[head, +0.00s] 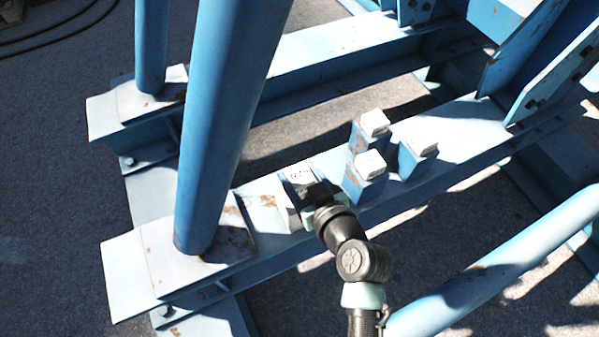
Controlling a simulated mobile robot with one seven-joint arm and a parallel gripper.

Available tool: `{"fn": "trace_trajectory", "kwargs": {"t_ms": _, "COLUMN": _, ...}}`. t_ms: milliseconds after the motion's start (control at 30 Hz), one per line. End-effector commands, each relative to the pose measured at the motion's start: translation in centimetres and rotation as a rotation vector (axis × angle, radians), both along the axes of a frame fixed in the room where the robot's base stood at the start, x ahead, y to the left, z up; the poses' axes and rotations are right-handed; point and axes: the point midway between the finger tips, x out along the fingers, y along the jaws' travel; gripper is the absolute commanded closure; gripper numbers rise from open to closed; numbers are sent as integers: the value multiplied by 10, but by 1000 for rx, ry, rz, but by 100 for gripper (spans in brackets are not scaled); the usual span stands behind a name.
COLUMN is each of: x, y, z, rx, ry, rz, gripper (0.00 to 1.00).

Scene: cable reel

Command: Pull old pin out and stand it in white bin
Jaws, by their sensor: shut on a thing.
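My gripper (305,196) is low over the near blue steel beam, between a thick blue post and a group of blue blocks. Its fingers look dark and small, and they are closed at a pale, upright piece (297,180) with small dark marks on its top. What exactly lies between the fingers is mostly hidden by my wrist. I cannot make out the old pin's shape. Three blue square blocks with white tops (368,164) (375,123) (418,150) stand on the beam just right of my gripper. I cannot tell whether any of these is the white bin.
The thick blue post (225,120) rises close to the left of my gripper. A slanted blue tube (500,262) crosses at lower right. The near beam (455,130) runs to large blue plates at upper right. Open grey ground (50,180) lies at left.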

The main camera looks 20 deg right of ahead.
Motion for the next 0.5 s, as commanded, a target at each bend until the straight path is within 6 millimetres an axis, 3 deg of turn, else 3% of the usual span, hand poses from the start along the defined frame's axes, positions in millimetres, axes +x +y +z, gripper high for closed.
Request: {"fn": "trace_trajectory", "kwargs": {"t_ms": 500, "x": 1, "y": 0, "z": -18, "rx": 0, "ry": -5, "rz": -1, "gripper": 100}}
